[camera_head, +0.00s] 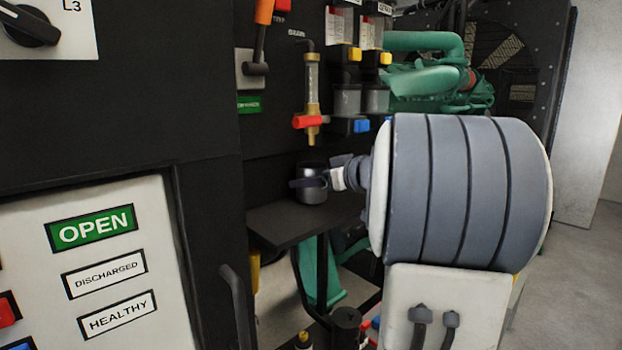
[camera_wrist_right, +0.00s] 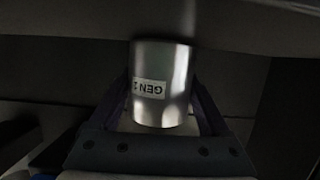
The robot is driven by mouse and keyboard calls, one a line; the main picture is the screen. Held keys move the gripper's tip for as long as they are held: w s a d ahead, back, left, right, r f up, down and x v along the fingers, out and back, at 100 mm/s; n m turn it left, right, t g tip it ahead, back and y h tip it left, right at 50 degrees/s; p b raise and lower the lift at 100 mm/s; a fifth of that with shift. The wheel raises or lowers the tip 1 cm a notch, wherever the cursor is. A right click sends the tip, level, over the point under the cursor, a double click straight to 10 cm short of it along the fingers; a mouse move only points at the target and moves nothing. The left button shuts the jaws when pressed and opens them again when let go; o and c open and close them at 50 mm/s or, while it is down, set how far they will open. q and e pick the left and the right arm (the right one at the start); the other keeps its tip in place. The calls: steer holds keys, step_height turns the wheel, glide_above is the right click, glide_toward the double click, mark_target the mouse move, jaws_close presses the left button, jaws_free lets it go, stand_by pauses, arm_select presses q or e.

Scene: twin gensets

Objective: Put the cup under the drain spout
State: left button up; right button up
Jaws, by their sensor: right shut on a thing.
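A metal cup (camera_head: 312,190) is at the black shelf (camera_head: 283,222), below the brass drain spout (camera_head: 312,133) with its red handle. In the right wrist view the cup (camera_wrist_right: 162,84) is shiny steel with a label reading "GEN" and a partly hidden character. My right gripper (camera_head: 322,183) is shut on the cup, with a finger on each side of it in the wrist view. I cannot tell whether the cup's base touches the shelf. My left gripper is not in view.
A black cabinet with a white panel (camera_head: 105,270) fills the left side. A blue-handled valve (camera_head: 350,126) and two clear bowls hang right of the spout. Green engine pipes (camera_head: 425,75) lie behind. Bottles (camera_head: 303,340) stand low, below the shelf.

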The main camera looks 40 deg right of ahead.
steer(key=shift+f, duration=0.15)
steer(key=o, duration=1.3)
steer(key=shift+s+r, duration=0.25)
steer(key=shift+r, duration=0.05)
steer(key=b+v, duration=0.2)
steer(key=v, duration=0.9)
steer(key=shift+s+b, duration=0.25)
steer(key=shift+b, duration=0.15)
steer(key=shift+d, duration=0.15)
